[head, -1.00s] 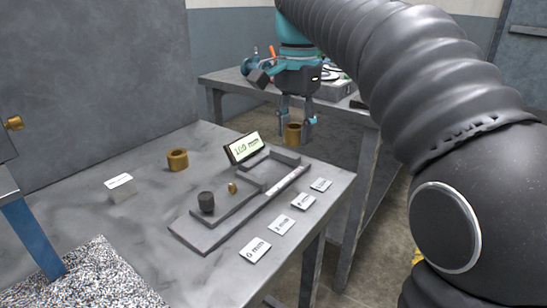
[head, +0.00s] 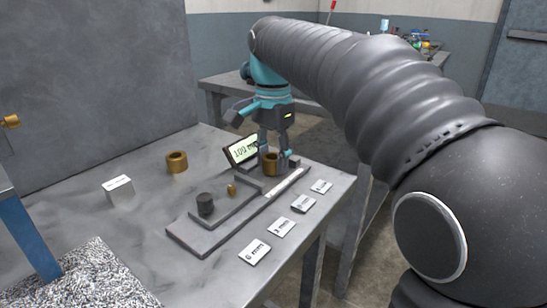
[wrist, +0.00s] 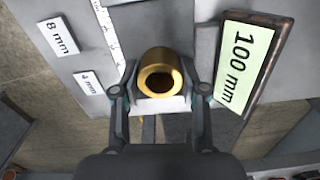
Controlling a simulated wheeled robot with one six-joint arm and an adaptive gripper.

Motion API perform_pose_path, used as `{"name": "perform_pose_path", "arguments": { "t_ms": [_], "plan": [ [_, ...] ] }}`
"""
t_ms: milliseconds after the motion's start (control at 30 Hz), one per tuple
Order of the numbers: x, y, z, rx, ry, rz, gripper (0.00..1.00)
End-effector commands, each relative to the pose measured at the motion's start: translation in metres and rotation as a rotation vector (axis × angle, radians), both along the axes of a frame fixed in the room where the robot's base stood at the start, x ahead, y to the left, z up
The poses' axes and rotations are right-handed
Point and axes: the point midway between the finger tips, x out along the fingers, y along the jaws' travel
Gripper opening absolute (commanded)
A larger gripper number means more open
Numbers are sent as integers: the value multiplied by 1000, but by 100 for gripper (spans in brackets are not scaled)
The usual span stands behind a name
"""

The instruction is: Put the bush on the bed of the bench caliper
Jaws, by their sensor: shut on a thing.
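My gripper (head: 275,157) is shut on a brass bush (head: 270,168), which shows between the fingers in the wrist view (wrist: 160,62). The bush is upright, low over the far end of the bench caliper (head: 196,238); I cannot tell whether it touches the bed. The caliper is a grey stepped block with a pale scale strip and a tilted display (head: 241,150) reading 100 mm. The display also shows right of the bush in the wrist view (wrist: 240,62). A dark cylinder (head: 205,204) and a small brass piece (head: 231,190) are on the caliper's near part.
A second brass bush (head: 177,162) stands on the table (head: 140,222) behind the caliper. A white labelled block (head: 118,189) is to its left. Several size cards, one of them (head: 254,252) nearest, line the front edge. A speckled surface (head: 85,282) lies at lower left.

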Motion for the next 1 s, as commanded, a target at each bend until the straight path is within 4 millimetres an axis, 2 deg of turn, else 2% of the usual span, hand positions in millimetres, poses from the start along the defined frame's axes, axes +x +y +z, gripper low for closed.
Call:
{"name": "perform_pose_path", "arguments": {
  "t_ms": [100,133,200,233,533,667,767,1000],
  "plan": [
    [0,0,-3,0,0,0,1],
    [0,0,-3,0,0,0,45],
    [0,0,-3,0,0,0,63],
    [0,0,-3,0,0,0,68],
    [0,0,-2,0,0,0,68],
    [0,0,5,1,-1,0,68],
    [1,0,19,0,-1,0,68],
    [1,0,68,1,-4,0,68]
  ]
}}
